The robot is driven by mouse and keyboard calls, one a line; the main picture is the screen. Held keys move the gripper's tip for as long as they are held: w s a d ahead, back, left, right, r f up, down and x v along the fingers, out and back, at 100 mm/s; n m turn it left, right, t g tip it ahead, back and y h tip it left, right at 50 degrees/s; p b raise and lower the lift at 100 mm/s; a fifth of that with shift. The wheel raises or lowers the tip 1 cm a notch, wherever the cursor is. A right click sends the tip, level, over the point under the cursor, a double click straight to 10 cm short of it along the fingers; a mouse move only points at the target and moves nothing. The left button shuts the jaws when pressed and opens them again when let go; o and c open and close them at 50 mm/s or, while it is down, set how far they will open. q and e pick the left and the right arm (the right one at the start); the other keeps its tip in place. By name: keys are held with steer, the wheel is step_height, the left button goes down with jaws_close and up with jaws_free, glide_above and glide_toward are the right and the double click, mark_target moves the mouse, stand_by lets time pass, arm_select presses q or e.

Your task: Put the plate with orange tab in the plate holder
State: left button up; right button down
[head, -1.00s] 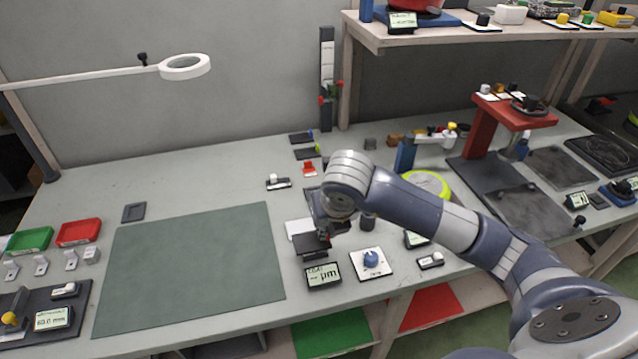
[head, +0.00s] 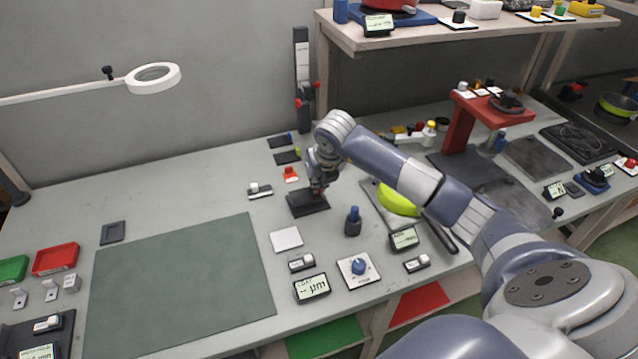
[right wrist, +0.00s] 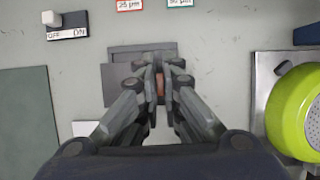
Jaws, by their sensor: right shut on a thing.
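A dark flat plate (head: 308,203) hangs from my right gripper (head: 318,186). In the right wrist view, an orange tab (right wrist: 160,88) shows between the closed fingers (right wrist: 159,75), and the plate (right wrist: 118,90) sticks out to their left. A grey rectangular piece, apparently the plate holder (right wrist: 140,52), lies on the table just beyond and partly under the plate. In the head view the plate covers most of it, so I cannot tell whether they touch. My left gripper is not in view.
A white pad (head: 286,239) lies bare in front of the plate. A small switch (head: 260,190) sits left, and a green mat (head: 180,275) covers the front left.

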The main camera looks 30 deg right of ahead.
steer(key=shift+w+d, duration=0.3)
steer(key=shift+d, duration=0.05)
steer(key=shift+w+d+f+p, duration=0.2)
steer(key=shift+f+p, duration=0.05)
steer(key=shift+p, duration=0.1)
step_height(320, 180, down, 2)
steer(key=shift+f+p, duration=0.25)
steer(key=shift+p, duration=0.2)
steer(key=shift+f, duration=0.3)
steer(key=c, duration=2.2)
jaws_free()
steer(key=shift+f, duration=0.15)
steer(key=o, duration=0.4)
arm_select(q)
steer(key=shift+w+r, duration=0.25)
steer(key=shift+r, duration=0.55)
